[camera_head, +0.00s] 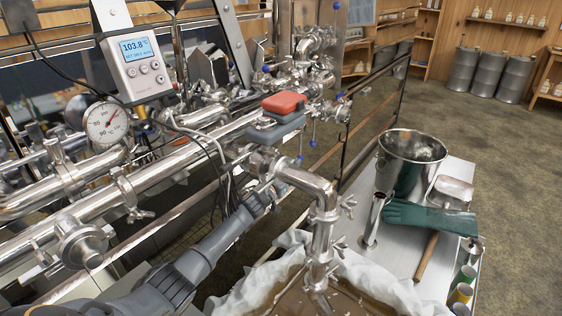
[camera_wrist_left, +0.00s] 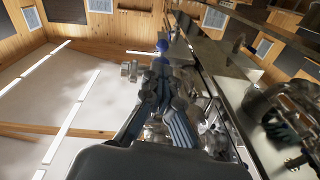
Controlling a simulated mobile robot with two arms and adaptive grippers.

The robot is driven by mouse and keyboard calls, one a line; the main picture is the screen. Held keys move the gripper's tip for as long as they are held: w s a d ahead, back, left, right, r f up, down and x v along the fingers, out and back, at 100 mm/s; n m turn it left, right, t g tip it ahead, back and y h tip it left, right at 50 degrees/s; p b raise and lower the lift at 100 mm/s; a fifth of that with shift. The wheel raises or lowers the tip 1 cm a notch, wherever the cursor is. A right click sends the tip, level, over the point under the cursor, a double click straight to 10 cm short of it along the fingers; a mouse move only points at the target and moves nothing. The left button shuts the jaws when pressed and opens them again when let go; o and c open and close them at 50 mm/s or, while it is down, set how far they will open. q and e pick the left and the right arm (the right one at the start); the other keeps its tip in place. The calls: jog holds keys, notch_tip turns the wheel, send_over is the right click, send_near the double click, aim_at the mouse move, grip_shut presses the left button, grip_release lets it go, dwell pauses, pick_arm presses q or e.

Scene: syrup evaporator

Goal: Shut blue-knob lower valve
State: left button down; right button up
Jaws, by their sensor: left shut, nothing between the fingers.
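My left arm comes in from the lower left in the head view. Its gripper (camera_head: 266,194) is by the pipes, below and left of the bent steel outlet pipe (camera_head: 316,188). The fingers are closed together and empty; they also show in the left wrist view (camera_wrist_left: 160,88). Just beyond the fingertips in that view is a blue knob (camera_wrist_left: 162,45). In the head view a low blue knob (camera_head: 300,158) hangs behind the bent pipe, with another blue knob (camera_head: 313,143) near it. I cannot tell whether the gripper touches a valve. My right gripper is not in view.
A digital meter (camera_head: 142,56) and a dial thermometer (camera_head: 106,122) are at left. Below the outlet is a cloth-lined pan (camera_head: 256,287). A metal table (camera_head: 385,262) holds a bucket (camera_head: 408,160) and green gloves (camera_head: 425,216).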

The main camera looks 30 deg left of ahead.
pick_arm(q)
jog(key=shift+r, duration=0.1)
jog(key=s, duration=1.2)
jog(key=shift+a+f, duration=0.25)
jog(key=shift+f, duration=0.15)
jog(key=shift+a, duration=0.1)
